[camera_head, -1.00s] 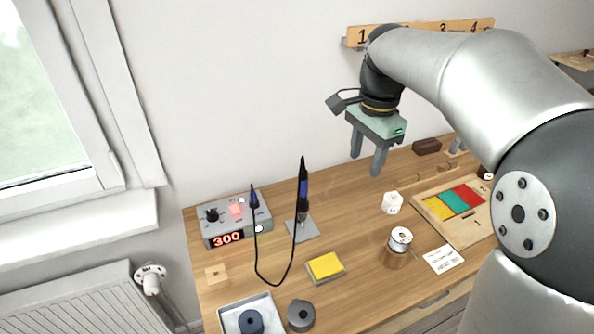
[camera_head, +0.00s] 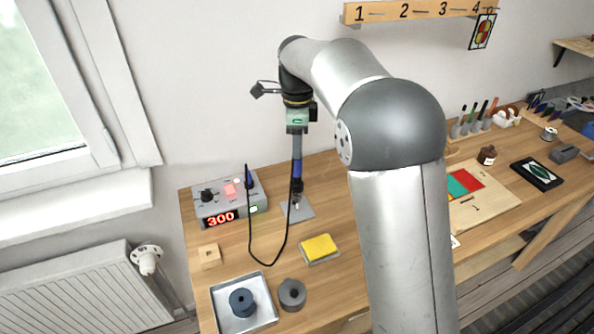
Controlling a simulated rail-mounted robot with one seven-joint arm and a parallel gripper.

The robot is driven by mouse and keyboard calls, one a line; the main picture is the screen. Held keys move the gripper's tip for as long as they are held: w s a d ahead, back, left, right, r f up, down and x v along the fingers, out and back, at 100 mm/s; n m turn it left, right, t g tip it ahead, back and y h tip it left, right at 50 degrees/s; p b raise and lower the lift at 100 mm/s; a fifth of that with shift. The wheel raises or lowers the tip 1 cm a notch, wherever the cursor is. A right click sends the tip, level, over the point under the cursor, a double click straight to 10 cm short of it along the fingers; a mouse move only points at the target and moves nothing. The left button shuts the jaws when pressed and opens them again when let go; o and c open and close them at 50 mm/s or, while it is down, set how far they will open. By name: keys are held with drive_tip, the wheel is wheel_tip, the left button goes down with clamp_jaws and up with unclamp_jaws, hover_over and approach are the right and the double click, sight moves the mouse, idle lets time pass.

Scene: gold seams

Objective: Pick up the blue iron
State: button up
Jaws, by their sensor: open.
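The blue iron (camera_head: 297,173) stands upright in its holder on a small grey plate (camera_head: 302,212) beside the soldering station (camera_head: 226,200). A black cord loops from the station to it. My gripper (camera_head: 297,154) points down, seen nearly edge-on, at the top of the iron. Its jaws are open. One finger hides the other and the iron's upper end, so I cannot tell whether the iron is between them or whether they touch it.
A yellow sponge (camera_head: 320,248) lies in front of the iron. A tray (camera_head: 262,317) holding a dark blue spool (camera_head: 242,302), a grey round piece (camera_head: 292,294) and a small wooden block (camera_head: 209,256) are nearer. A numbered rail (camera_head: 420,11) is on the wall. My arm hides the table's middle.

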sight(296, 162)
drive_tip(key=shift+w+a+f+p, duration=0.1)
drive_tip(key=shift+f+p, duration=0.6)
drive_tip(key=shift+f, duration=2.85)
clamp_jaws()
